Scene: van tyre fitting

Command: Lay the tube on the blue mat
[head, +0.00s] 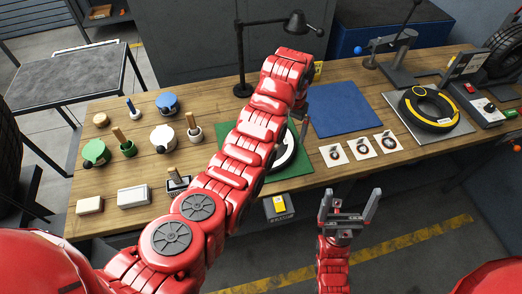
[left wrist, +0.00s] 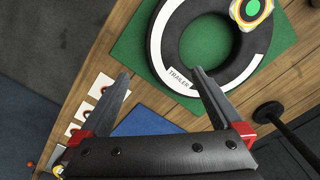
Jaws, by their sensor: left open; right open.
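A black tube (left wrist: 172,36) with a white band marked TRAILER lies flat on a green mat (left wrist: 128,48). In the head view its white band (head: 290,155) shows beside my left arm, which hides much of it. The blue mat (head: 345,109) is bare, to the right of the green mat; its edge also shows in the left wrist view (left wrist: 150,124). My left gripper (left wrist: 160,75) is open and empty above the bench, its fingers pointing toward the tube's near side. My right gripper (head: 347,207) is open and empty in front of the bench edge.
Another black ring with yellow marks (head: 410,112) lies on a grey plate at right. Several picture cards (head: 362,148) lie before the blue mat. A black lamp (head: 243,90) stands behind. Several pots (head: 163,138) and white blocks (head: 133,196) stand at left.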

